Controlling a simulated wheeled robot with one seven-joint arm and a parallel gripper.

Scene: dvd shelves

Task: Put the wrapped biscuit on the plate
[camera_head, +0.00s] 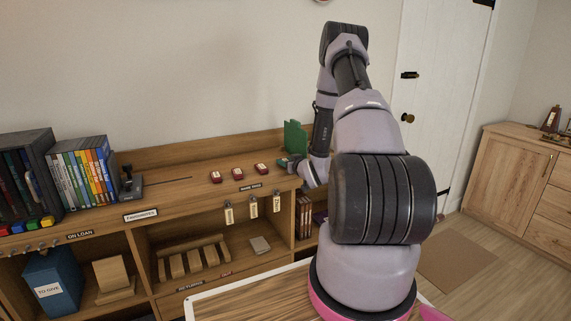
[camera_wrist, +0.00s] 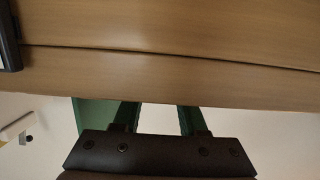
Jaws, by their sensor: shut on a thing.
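I cannot make out a wrapped biscuit or a plate in either view. My gripper (camera_wrist: 160,117) shows at the bottom of the wrist view, with two greenish fingers set apart beside a wooden edge. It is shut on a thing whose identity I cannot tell. In the head view my arm reaches to the right end of the shelf top (camera_head: 170,190), beside a green upright piece (camera_head: 294,137). My wrist hides most of the fingers there.
Several red cases (camera_head: 238,174) lie on the shelf top. Upright DVDs (camera_head: 84,172) and a black stand (camera_head: 131,185) are at left. Tags hang below the front edge. A wooden cabinet (camera_head: 515,180) stands far right.

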